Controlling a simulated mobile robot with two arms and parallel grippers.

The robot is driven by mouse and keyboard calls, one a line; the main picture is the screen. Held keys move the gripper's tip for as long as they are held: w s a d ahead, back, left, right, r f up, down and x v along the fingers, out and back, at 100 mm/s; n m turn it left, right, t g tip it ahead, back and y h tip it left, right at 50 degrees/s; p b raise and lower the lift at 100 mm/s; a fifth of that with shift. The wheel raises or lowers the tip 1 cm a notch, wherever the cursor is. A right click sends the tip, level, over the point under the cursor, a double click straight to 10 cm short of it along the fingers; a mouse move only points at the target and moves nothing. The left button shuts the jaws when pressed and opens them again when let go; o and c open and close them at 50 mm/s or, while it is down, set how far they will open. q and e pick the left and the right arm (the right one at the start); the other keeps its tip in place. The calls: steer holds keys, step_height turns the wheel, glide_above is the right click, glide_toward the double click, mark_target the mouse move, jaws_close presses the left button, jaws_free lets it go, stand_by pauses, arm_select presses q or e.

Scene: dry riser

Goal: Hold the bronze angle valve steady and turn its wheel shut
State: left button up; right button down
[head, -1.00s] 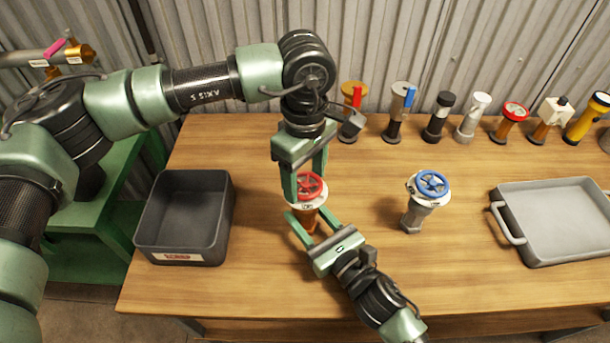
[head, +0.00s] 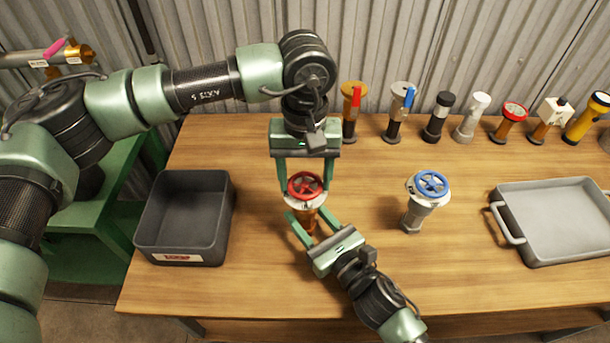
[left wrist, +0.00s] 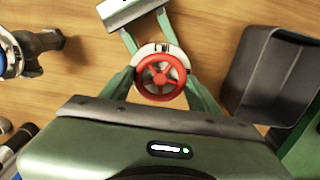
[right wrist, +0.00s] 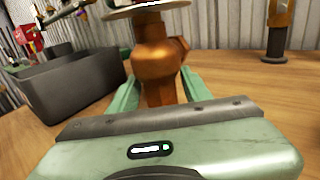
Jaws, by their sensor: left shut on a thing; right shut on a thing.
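The bronze angle valve (head: 306,225) stands upright on the table, with a red wheel (head: 305,185) on top above a pale round plate. My left gripper (head: 306,190) comes from above and is shut on the red wheel, one finger on each side. The wheel (left wrist: 160,77) shows between its fingers in the left wrist view. My right gripper (head: 307,217) comes low from the front right and is shut on the valve's body. The bronze body (right wrist: 157,68) shows between its fingers in the right wrist view; the wheel is out of that picture.
A grey valve with a blue wheel (head: 432,184) stands to the right. A dark open bin (head: 150,222) is at the left and a grey tray with handles (head: 518,252) at the right. Several other fittings and torches line the back edge. The table's front right is clear.

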mark_target(305, 183)
arm_select(q)
steer(key=shift+m, duration=0.6)
arm_select(e)
steer(key=shift+f, duration=0.1)
arm_select(q)
steer(key=o, duration=1.4)
steer(key=shift+c, duration=0.2)
steer(key=shift+r, duration=0.15)
step_height(305, 183, up, 12)
arm_select(e)
steer(key=c, duration=0.6)
jaws_free()
